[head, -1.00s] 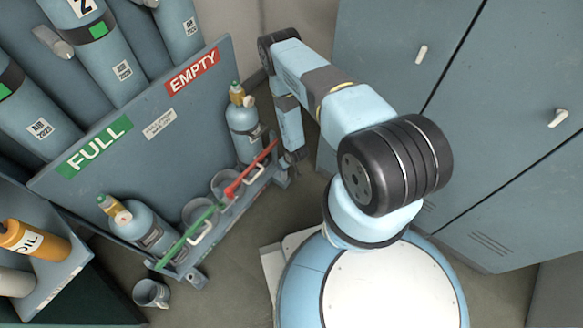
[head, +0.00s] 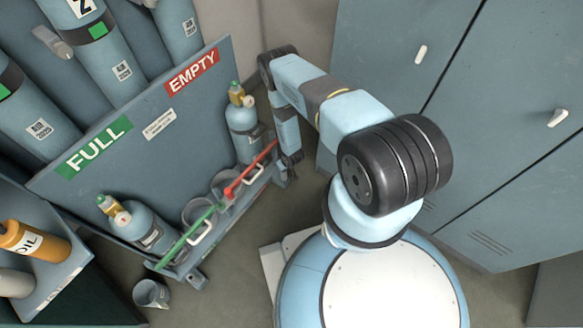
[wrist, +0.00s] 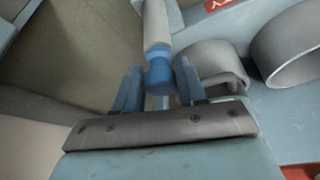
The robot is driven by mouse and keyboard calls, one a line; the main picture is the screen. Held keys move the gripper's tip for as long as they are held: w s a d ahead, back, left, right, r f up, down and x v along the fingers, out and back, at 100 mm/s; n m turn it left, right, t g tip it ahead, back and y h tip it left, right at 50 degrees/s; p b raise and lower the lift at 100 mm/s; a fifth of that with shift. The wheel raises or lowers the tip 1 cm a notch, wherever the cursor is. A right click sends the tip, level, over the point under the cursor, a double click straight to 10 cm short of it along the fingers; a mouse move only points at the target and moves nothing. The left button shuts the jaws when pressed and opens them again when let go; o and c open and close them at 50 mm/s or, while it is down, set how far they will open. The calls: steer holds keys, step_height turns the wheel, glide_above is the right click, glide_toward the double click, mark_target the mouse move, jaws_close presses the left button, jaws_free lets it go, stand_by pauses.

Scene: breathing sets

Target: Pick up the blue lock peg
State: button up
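The blue lock peg (wrist: 159,71) shows in the wrist view as a short blue knob at the end of a pale grey cylinder. My gripper (wrist: 158,84) is open, with one blue-grey finger on each side of the peg. The fingers look apart from it, though their depth relative to the peg is hard to judge. In the head view my gripper (head: 289,158) points down at the right end of the cylinder rack (head: 186,254), near the red bar. I cannot make out the peg in that view.
A red bar (head: 250,168) and a green bar (head: 187,238) cross the rack's front. A metal cup (head: 151,293) is on the floor. Blue-grey lockers (head: 480,130) stand to the right.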

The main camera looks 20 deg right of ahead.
jaws_close()
